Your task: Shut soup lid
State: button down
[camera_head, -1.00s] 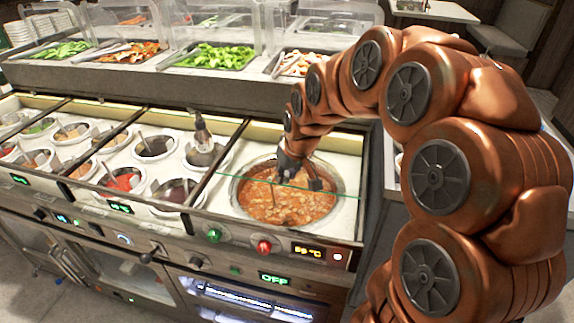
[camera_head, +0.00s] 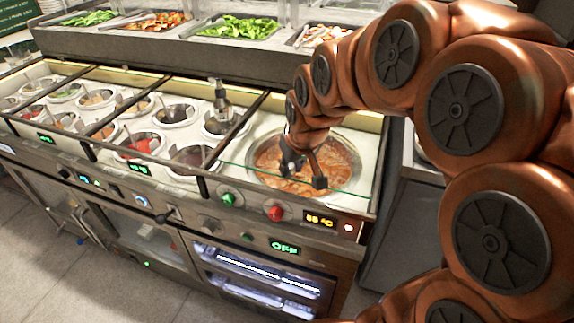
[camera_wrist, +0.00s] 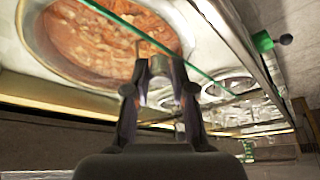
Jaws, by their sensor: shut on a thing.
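The soup well (camera_head: 338,160) holds orange-brown soup at the right end of the counter; it also shows in the wrist view (camera_wrist: 85,45). The soup lid is a clear glass pane, seen mainly by its thin green edge (camera_head: 345,190), which crosses above the front part of the well. The edge also runs diagonally through the wrist view (camera_wrist: 190,68). My gripper (camera_head: 303,180) is at this edge over the soup, its fingers (camera_wrist: 160,88) closed around a small grey piece on the lid. The exact contact is partly hidden.
Green (camera_head: 228,199) and red (camera_head: 275,213) knobs stick out from the counter front below the well. Several sauce wells (camera_head: 175,114) lie to the left, one with a bottle (camera_head: 221,100). Salad trays (camera_head: 240,28) stand behind. My arm fills the right side.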

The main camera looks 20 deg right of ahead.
jog(key=shift+r, duration=0.1)
jog(key=c, duration=0.9)
grip_release()
jog(key=shift+c, duration=0.2)
jog(key=v, duration=1.2)
